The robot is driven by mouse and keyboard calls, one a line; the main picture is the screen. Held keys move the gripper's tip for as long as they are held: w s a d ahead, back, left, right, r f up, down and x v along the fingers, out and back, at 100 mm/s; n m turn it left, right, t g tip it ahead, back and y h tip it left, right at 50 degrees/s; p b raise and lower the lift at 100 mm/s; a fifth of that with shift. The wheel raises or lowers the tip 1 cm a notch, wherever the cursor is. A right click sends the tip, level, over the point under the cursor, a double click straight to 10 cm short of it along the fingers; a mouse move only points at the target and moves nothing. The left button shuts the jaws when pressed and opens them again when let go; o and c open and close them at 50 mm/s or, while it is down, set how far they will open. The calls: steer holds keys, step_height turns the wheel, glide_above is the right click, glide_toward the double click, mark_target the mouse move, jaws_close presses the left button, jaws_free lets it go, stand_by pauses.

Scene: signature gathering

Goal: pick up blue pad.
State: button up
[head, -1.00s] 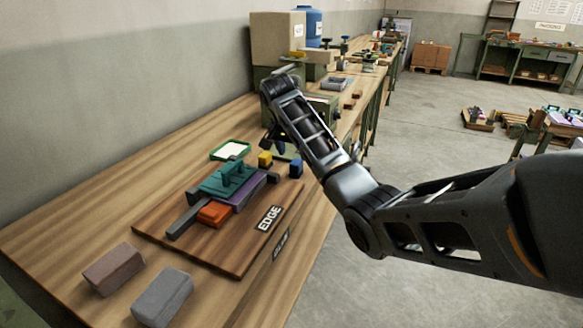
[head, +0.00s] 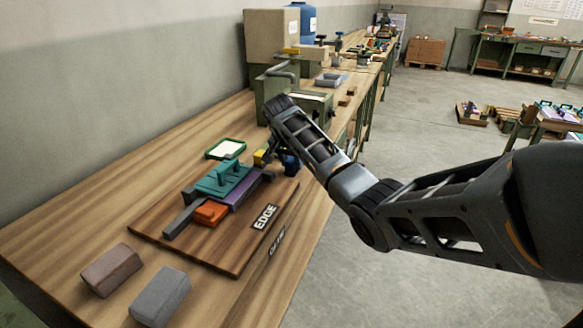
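The blue pad (head: 291,167) is a small dark blue block at the far right corner of the wooden board (head: 240,255) in the head view. My gripper (head: 280,158) is low at that corner, between the yellow block (head: 260,158) and the blue pad. It covers part of the blue pad. The fingers are small, dark and partly hidden by my arm, so I cannot tell whether they are open or touching the pad.
A teal piece with a handle (head: 223,179), a purple block (head: 245,190) and an orange block (head: 211,212) sit on the board. A green-framed tray (head: 226,149) is behind. Brown (head: 112,270) and grey (head: 160,296) blocks lie in front. A green vise-like machine (head: 305,100) stands beyond.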

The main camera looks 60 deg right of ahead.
steer(key=c, duration=0.6)
steer(key=shift+r, duration=0.15)
steer(key=shift+r, duration=0.3)
steer(key=r, duration=0.2)
steer(key=r+b, duration=0.1)
steer(key=shift+s+d+r, duration=0.25)
steer(key=shift+d+r, duration=0.05)
steer(key=shift+d, duration=0.05)
steer(key=s+d+r, duration=0.2)
steer(key=s+d+r+b, duration=0.1)
steer(key=s+d+r, duration=0.1)
steer(key=s+d, duration=0.1)
steer(key=s+d+r+b, duration=0.1)
steer(key=s+d+r, duration=0.1)
steer(key=s, duration=0.1)
steer(key=shift+d+r, duration=0.15)
steer(key=shift+r, duration=0.15)
steer(key=o, duration=0.5)
steer(key=c, duration=0.4)
